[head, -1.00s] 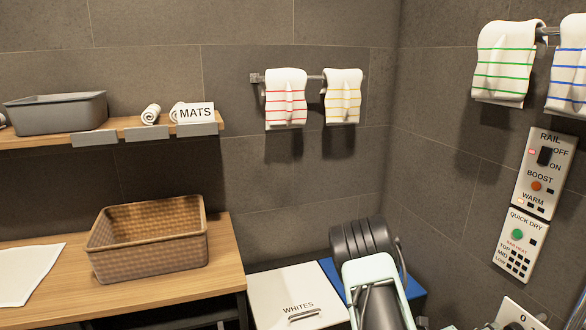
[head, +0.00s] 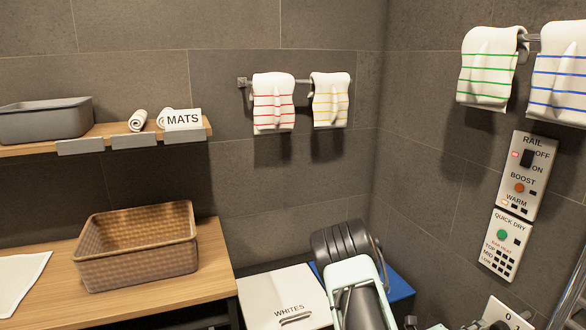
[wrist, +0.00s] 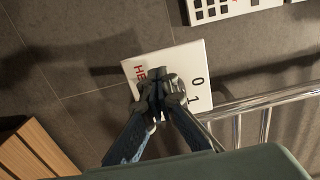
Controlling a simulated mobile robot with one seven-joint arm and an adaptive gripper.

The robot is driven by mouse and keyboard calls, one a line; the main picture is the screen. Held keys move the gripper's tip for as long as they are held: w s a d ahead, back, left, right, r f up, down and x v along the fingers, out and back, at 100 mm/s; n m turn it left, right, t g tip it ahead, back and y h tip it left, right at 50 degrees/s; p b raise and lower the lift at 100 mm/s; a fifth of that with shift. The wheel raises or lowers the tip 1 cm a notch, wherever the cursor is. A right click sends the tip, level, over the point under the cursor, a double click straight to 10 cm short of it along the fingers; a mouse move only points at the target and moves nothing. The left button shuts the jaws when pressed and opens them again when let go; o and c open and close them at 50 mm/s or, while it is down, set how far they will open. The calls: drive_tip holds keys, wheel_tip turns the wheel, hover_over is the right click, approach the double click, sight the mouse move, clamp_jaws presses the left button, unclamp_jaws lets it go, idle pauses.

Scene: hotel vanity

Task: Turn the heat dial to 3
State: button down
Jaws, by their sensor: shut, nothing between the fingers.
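The white heat panel (wrist: 193,66) is on the grey tiled wall in the wrist view. It shows red letters starting "HE", and the black marks 0 and 1. A metallic round part, seemingly the heat dial (wrist: 178,84), sits mid-panel, mostly hidden behind my fingers. My gripper (wrist: 164,84) is shut and empty, its tips over the panel's middle. I cannot tell whether they touch the dial, and its pointer is hidden.
The rail control panel (head: 521,177) and quick-dry panel (head: 501,246) are on the wall above. A chrome rail (wrist: 255,103) runs right of the heat panel. A wooden counter (head: 212,257) with a wicker basket (head: 137,262) and a WHITES bin (head: 275,292) stand left.

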drive_tip(key=shift+s+r+p, duration=0.15)
drive_tip(key=shift+r+p, duration=0.35)
drive_tip(key=shift+p, duration=0.25)
drive_tip(key=shift+f, duration=0.1)
drive_tip(key=shift+w+a, duration=0.15)
drive_tip(key=shift+w, duration=0.25)
drive_tip(key=p+v, duration=0.2)
drive_tip(key=v, duration=0.4)
drive_tip(key=shift+w, duration=0.1)
